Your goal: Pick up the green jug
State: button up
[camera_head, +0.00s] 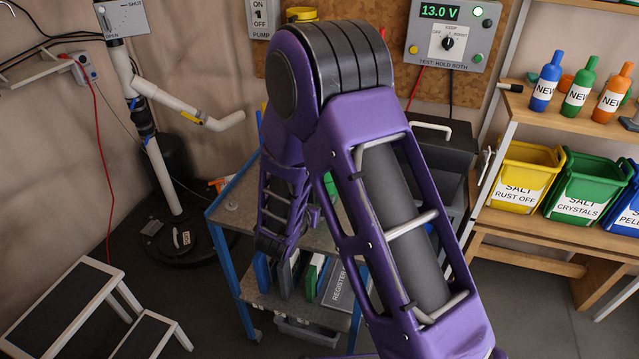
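A small patch of green (331,187) shows between the two parts of my purple arm, above the top of the trolley. It may be part of the green jug, but my arm hides most of it and I cannot tell its shape. My arm crosses the middle of the view and bends down over the trolley. The lower end of the arm, by my gripper (272,246), is over the trolley's near left part. The fingers cannot be made out, nor whether anything is between them.
The blue-framed trolley (229,208) carries upright binders (316,276) on its lower shelf. White-framed steps (72,308) stand at the lower left. Labelled bottles (579,84) and yellow, green and blue bins (587,181) fill the right shelves. A white pipe (158,172) stands at left.

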jog(key=shift+w+d+f, duration=0.15)
jog(key=shift+w+f, duration=0.05)
jog(key=shift+w, duration=0.25)
jog(key=shift+c, duration=0.2)
grip_shut()
